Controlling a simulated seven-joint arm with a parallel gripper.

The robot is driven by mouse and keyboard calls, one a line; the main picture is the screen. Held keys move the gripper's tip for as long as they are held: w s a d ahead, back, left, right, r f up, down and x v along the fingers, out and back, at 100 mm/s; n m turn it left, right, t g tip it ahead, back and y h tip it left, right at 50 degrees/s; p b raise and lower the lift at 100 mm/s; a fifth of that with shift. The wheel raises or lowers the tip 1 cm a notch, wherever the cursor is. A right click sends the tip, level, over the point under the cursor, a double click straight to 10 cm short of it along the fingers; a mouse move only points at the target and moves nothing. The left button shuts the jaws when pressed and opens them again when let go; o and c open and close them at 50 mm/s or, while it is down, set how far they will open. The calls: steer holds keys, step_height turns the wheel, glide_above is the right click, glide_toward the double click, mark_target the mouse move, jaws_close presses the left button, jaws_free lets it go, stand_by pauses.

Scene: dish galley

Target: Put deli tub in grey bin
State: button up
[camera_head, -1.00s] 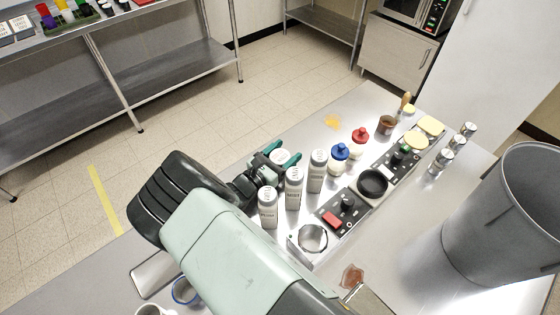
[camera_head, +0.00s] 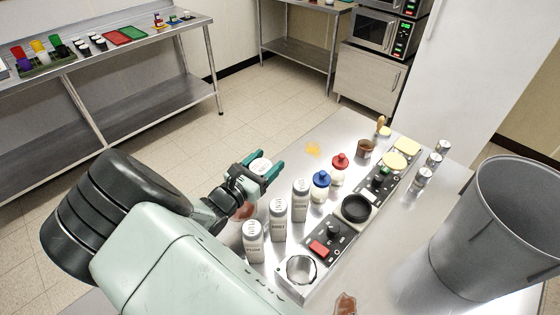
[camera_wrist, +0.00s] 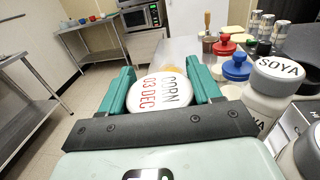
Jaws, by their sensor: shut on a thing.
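The deli tub (camera_head: 260,165) has a white lid, seen at the far left edge of the counter in the head view. In the wrist view the lid of the tub (camera_wrist: 160,92) reads CORN 03 DEC. My gripper (camera_head: 263,167) has its green fingers on either side of the tub and is shut on it. The tub's lower part is mostly hidden by my gripper. The grey bin (camera_head: 497,225) is a tall, open-topped round bin at the right, well apart from my gripper.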

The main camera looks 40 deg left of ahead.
steer(key=shift+r, duration=0.55)
steer(key=shift+w+d+r, duration=0.1)
steer(key=shift+w+r, duration=0.05)
steer(key=w+d+r+m+g+h, duration=0.1)
steer(key=w+d+r+m+h, duration=0.3)
steer(key=w+d+r, duration=0.6)
steer(key=w+d+r+m+h, duration=0.2)
steer(key=w+d+r+h, duration=0.5)
steer(key=d, duration=0.5)
steer(key=d+r+m+g+h, duration=0.2)
steer(key=d+r+m+g, duration=0.1)
steer(key=d, duration=1.1)
steer(key=w+d+r+m+g+h, duration=0.1)
steer(key=d+r, duration=0.4)
steer(key=d, duration=1)
steer(key=shift+r+m+g+h, duration=0.3)
steer(key=shift+m+g+h, duration=0.6)
steer(key=shift+h, duration=0.3)
steer(key=shift+d, duration=0.15)
